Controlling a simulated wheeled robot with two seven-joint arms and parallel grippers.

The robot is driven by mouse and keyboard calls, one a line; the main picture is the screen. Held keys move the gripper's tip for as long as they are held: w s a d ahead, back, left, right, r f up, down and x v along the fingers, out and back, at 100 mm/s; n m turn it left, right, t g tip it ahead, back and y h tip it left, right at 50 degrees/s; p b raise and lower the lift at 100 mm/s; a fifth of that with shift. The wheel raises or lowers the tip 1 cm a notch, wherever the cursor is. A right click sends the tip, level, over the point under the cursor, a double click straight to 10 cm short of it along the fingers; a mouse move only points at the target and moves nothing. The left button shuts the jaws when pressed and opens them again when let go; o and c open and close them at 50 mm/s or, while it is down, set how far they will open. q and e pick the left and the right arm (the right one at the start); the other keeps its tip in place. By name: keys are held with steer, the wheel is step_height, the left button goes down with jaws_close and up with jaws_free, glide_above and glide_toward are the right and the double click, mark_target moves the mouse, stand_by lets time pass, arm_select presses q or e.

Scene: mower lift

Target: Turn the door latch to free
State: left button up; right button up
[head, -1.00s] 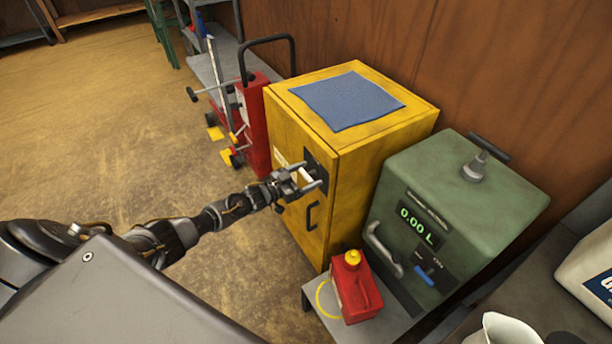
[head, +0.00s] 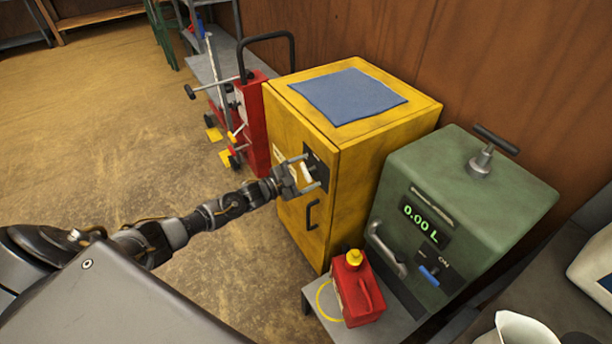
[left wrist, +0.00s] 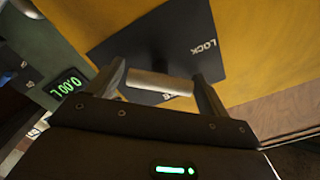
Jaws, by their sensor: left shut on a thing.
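The yellow cabinet (head: 285,130) has a black latch plate (head: 317,160) on its door, and a pale latch handle (head: 308,172) stands out from the plate. In the left wrist view the latch handle (left wrist: 160,83) is a short grey bar crosswise between my fingers. The plate (left wrist: 165,48) there carries the word LOCK; a second label is mostly hidden behind my gripper. My left gripper (head: 308,174) is at the latch, shut on the handle with one finger at each end. My right gripper is not in view.
A black door handle (head: 312,213) sits below the latch. A blue mat (head: 348,97) lies on the cabinet. A green dispenser (head: 460,195) and a red can (head: 356,290) stand to the right, a red trolley (head: 252,120) behind left. The floor at left is clear.

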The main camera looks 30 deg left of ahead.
arm_select(q)
steer(key=m+b, duration=0.1)
steer(key=m, duration=0.1)
steer(key=m+b, duration=0.1)
steer(key=m, duration=0.1)
steer(key=shift+f+m, duration=0.2)
steer(key=shift+m, duration=0.1)
steer(key=m+b, duration=0.2)
steer(key=m, duration=0.2)
steer(key=shift+m+b, duration=0.35)
steer(key=shift+m, duration=0.15)
steer(key=shift+r, duration=0.1)
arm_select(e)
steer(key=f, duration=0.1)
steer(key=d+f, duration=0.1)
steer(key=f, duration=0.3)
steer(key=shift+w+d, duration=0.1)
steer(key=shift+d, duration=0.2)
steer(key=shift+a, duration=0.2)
arm_select(q)
steer(key=o, duration=0.9)
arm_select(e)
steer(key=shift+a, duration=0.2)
arm_select(q)
steer(key=shift+s, duration=0.1)
